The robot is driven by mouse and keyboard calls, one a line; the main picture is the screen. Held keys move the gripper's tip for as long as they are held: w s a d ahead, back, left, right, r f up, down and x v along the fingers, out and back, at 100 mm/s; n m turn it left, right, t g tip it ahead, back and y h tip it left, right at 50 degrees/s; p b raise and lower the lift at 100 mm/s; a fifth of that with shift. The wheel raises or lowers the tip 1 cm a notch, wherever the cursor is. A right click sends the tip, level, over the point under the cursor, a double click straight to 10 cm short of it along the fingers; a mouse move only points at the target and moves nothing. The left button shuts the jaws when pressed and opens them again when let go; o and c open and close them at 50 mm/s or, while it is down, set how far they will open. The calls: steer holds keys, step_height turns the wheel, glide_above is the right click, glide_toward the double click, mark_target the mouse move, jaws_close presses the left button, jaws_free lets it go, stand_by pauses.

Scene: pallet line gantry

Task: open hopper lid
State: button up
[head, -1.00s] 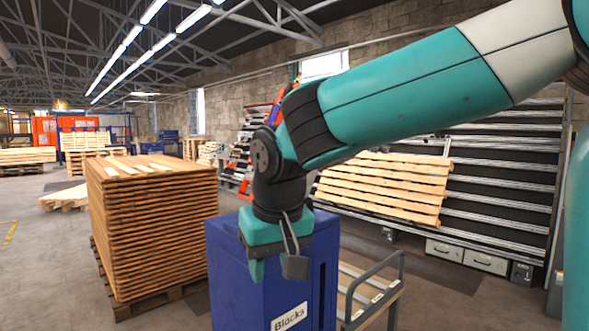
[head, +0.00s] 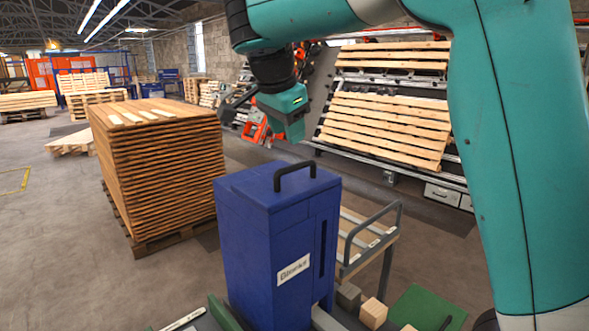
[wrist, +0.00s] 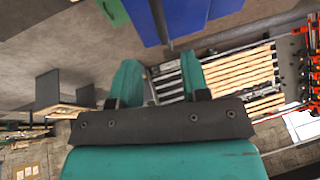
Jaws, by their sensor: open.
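The hopper (head: 270,250) is a tall blue box labelled "Blocks" in the middle of the head view. Its lid (head: 250,187) lies flat on top and looks closed. A black bar handle (head: 294,171) stands up from the lid. My gripper (head: 288,112) is above and behind the lid, apart from the handle, with its far finger partly hidden. In the wrist view the two teal fingers (wrist: 160,78) are spread with nothing between them. A blue part of the hopper (wrist: 190,15) shows beyond them at the top edge.
A tall stack of brown boards (head: 165,175) on a pallet stands left of the hopper. A grey-railed cart (head: 372,235) is to its right, with small wooden blocks (head: 373,313) nearby. A slatted pallet (head: 385,125) leans on the rack behind. Open floor lies at left.

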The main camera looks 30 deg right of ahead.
mark_target(296, 165)
steer(key=x, duration=0.9)
steer(key=shift+p, duration=0.35)
steer(key=shift+d, duration=0.1)
jaws_close()
